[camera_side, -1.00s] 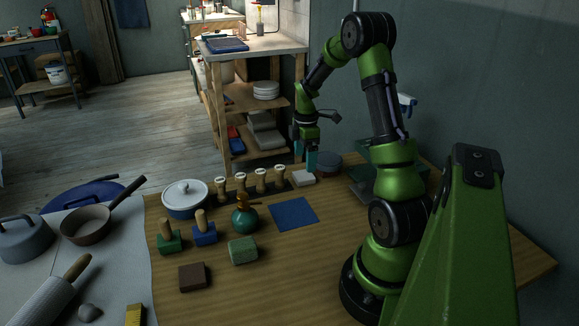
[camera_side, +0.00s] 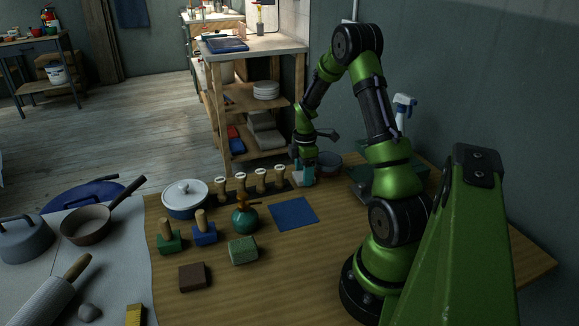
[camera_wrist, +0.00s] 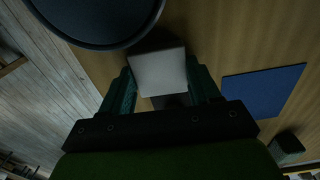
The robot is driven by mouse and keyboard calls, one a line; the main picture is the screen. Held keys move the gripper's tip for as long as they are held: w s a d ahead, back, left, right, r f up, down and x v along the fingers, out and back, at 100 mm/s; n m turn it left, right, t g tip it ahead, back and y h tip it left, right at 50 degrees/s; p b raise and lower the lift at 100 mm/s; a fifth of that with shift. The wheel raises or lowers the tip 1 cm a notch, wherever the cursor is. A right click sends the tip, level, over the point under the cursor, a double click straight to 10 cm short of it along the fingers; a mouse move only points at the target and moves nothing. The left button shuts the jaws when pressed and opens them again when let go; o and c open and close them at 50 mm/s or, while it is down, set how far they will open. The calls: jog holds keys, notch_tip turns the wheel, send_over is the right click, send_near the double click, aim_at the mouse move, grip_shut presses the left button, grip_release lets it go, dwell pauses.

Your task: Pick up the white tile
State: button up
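The white tile (camera_side: 303,181) lies on the wooden table near its far edge. In the wrist view the tile (camera_wrist: 159,72) sits between the two teal fingers of my gripper (camera_wrist: 162,84). My gripper (camera_side: 303,173) is lowered over the tile in the side view, and its fingers partly hide it. The fingers are apart, one at each side of the tile. A narrow gap seems to show beside the left finger; contact on the right side is unclear.
A round grey lidded pot or dish (camera_side: 329,161) stands close beside the tile, and in the wrist view it (camera_wrist: 95,15) is just above it. A row of wooden-handled stamps (camera_side: 260,181) stands to the left. A blue square mat (camera_side: 294,213) lies nearer, with clear table around it.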

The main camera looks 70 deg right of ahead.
jog(key=c, duration=0.5)
jog(key=shift+c, duration=0.3)
